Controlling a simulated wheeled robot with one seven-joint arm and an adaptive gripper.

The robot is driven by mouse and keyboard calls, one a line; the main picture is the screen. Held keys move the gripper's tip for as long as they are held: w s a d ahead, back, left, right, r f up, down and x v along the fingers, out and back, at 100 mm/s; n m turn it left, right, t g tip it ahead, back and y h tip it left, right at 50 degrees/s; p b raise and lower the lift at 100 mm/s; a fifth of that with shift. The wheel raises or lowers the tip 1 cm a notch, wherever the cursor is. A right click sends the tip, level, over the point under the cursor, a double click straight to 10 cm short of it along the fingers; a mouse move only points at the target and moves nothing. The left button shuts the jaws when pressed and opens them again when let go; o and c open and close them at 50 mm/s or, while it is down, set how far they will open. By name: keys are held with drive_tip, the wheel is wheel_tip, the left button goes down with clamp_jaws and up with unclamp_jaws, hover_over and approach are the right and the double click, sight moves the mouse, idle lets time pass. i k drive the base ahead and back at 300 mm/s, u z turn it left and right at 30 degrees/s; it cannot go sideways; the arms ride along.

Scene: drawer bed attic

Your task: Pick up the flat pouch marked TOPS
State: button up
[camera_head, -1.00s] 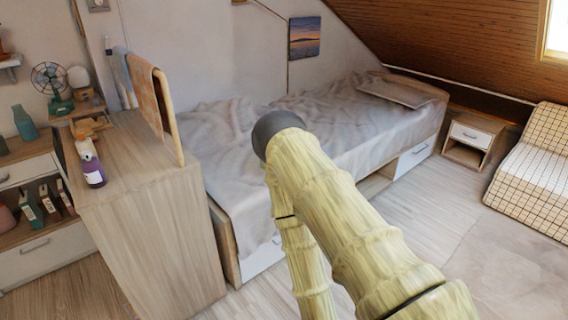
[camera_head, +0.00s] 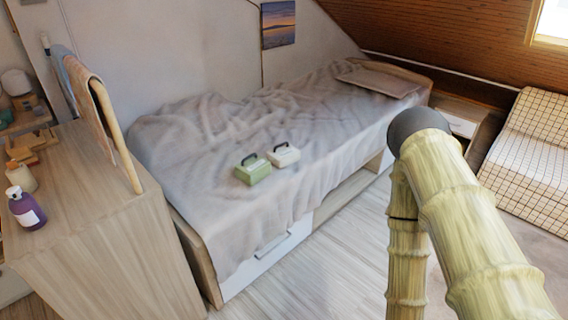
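I cannot make out a flat pouch marked TOPS in the head view. On the bed (camera_head: 200,160) sit a green box (camera_head: 253,170) with a dark handle and, just right of it, a white box (camera_head: 284,155) with a dark handle. Any writing on them is too small to read. My arm rises at the right of the view, in front of the floor and the small nightstand. My gripper does not show.
A wooden cabinet (camera_head: 100,245) stands at the left with a purple bottle (camera_head: 26,208) on top and a towel rail behind. White drawers (camera_head: 268,255) sit under the bed. A checked seat (camera_head: 530,150) is at the far right. Floor (camera_head: 335,270) before the bed is clear.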

sight(254, 168)
drive_tip(key=u, duration=0.15)
drive_tip(key=i, duration=1.1)
drive_tip(key=u, duration=0.7)
